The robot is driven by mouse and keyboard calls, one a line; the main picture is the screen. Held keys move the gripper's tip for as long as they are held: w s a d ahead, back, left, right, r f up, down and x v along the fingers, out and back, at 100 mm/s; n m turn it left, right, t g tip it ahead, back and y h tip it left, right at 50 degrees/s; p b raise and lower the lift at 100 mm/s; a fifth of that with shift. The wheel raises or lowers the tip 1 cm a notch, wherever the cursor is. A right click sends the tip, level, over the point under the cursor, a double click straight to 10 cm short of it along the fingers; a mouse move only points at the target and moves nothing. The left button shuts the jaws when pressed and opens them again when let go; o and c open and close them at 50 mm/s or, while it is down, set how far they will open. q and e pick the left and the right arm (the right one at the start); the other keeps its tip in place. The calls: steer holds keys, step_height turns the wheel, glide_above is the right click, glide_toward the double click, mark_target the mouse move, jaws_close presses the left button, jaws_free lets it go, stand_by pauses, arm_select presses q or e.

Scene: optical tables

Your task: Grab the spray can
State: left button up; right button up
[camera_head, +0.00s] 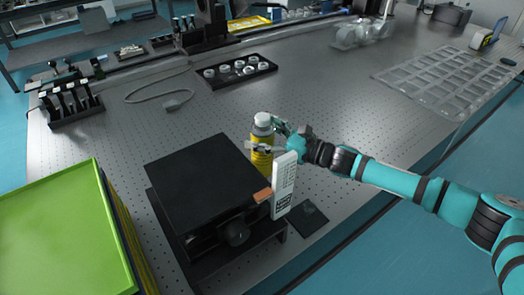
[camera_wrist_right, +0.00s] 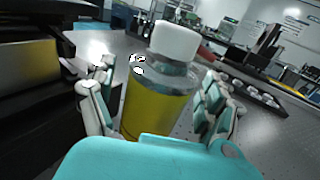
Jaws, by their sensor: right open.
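The spray can (camera_head: 262,157) is yellow with a silver shoulder and a white cap. It stands upright on the perforated optical table (camera_head: 330,120), just behind a black box-like device. In the right wrist view the can (camera_wrist_right: 157,103) is large and sits between the two fingers of my right gripper (camera_wrist_right: 158,108). In the head view my right gripper (camera_head: 277,136) reaches the can from the right. Its fingers are open, one on each side of the can; a gap shows at the right side. The can's lower part is hidden. My left gripper is not in view.
The black device (camera_head: 200,180) and a white keypad-like unit (camera_head: 285,184) stand right in front of the can. A black tray (camera_head: 236,71) with several round parts lies behind. A green tray (camera_head: 65,235) is at the left. The table to the right of the can is mostly clear.

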steer(key=shift+r, duration=0.1)
jaws_close()
stand_by(0.6)
